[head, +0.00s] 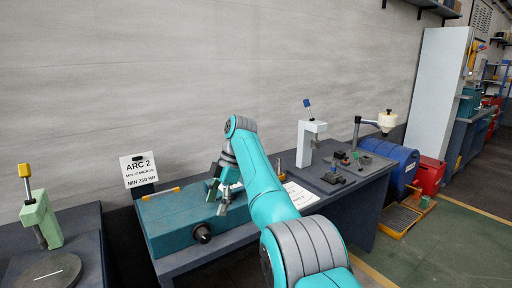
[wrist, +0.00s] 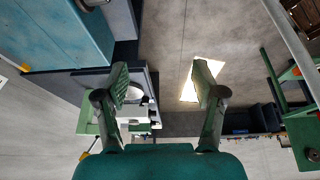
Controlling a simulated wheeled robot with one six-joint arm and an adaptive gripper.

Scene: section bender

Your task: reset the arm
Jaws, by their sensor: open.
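My teal arm reaches out over the dark workbench (head: 349,195) in the head view. My gripper (head: 225,196) hangs at its end, in front of or just above the teal box-shaped machine (head: 175,222); I cannot tell the exact gap. In the wrist view my gripper (wrist: 160,92) has its two green fingers wide apart with nothing between them. The teal machine also shows at the upper left of the wrist view (wrist: 58,35).
A sign reading ARC 2 (head: 138,168) stands behind the teal machine. A green stand (head: 41,219) is at far left. Green floor (head: 440,245) is open at right.

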